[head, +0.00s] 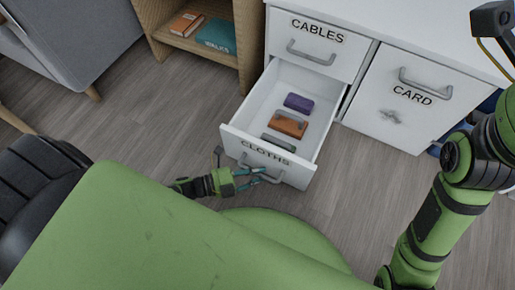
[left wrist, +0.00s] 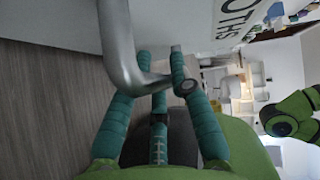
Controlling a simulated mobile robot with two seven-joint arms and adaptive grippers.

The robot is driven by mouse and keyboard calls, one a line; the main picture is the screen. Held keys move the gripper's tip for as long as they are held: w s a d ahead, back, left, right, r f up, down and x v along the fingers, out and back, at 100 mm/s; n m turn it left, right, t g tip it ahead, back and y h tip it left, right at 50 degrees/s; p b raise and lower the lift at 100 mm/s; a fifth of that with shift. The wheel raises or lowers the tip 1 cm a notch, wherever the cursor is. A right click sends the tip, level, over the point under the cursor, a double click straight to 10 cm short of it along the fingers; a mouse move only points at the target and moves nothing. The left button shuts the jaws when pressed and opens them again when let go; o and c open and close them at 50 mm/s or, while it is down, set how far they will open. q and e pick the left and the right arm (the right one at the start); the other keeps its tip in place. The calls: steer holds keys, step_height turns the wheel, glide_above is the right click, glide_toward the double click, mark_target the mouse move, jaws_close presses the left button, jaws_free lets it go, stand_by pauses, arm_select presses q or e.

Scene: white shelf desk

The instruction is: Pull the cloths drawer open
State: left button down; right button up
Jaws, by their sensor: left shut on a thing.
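The cloths drawer (head: 236,140) is the lower left drawer of the white desk, and it stands pulled well out. Inside lie a purple, an orange-brown and a grey-green folded item. My left gripper (head: 258,175) is at the front of this drawer, shut on its grey bar handle (head: 276,178). In the left wrist view the teal fingers (left wrist: 160,82) close around the handle (left wrist: 118,45), beside the drawer front (left wrist: 200,20) with its lettering. My right gripper is not in view; my right arm shows at the right of the head view.
The cables drawer (head: 315,58) above and the card door (head: 395,115) at the right are closed. A wooden shelf (head: 245,45) with books stands at the back left, beside a grey sofa (head: 85,40). Bare wooden floor (head: 150,110) lies left of the drawer.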

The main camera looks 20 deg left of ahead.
arm_select(q)
steer(key=shift+a, duration=0.15)
steer(key=c, duration=1.1)
jaws_free()
steer(key=v, duration=1.2)
